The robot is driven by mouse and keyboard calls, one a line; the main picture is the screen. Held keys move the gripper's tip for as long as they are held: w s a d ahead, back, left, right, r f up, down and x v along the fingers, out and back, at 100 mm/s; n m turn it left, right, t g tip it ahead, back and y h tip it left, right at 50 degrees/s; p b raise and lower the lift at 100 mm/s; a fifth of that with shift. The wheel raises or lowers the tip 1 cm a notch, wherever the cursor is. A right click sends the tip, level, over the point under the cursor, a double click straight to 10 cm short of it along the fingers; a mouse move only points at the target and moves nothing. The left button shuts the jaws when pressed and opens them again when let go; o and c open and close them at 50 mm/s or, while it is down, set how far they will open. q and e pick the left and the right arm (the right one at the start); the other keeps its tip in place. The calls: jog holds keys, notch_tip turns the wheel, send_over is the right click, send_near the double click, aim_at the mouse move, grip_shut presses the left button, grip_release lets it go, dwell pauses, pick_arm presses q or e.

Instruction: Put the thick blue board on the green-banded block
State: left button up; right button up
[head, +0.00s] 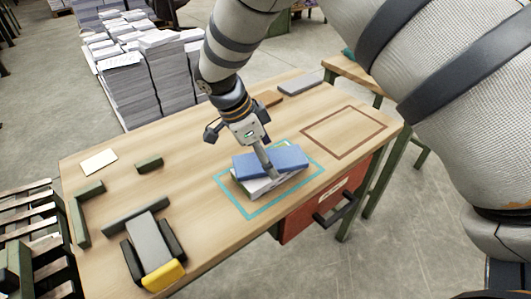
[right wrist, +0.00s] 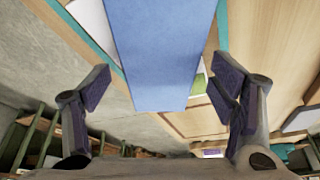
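The thick blue board (head: 270,162) lies across a pale block (head: 262,187) inside a teal outline on the table. Bits of green show on the block beside the board, also in the right wrist view (right wrist: 199,84); most of the block is hidden under the board. I cannot tell whether the board rests fully on it. My right gripper (head: 268,163) is down at the board, one finger in front of its near side. In the right wrist view the fingers (right wrist: 160,93) are spread, with the board (right wrist: 165,50) between them and gaps both sides. My left gripper is out of view.
A brown outline (head: 345,132) to the right is empty. A grey slab (head: 300,82) and a brown piece lie at the back. Green brackets, a grey block (head: 150,242) and a yellow piece (head: 164,275) stand at the front left. A red drawer (head: 325,205) hangs under the table.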

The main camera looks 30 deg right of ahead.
jog(key=v, duration=1.2)
jog(key=shift+r, duration=0.2)
jog(key=shift+f, duration=0.1)
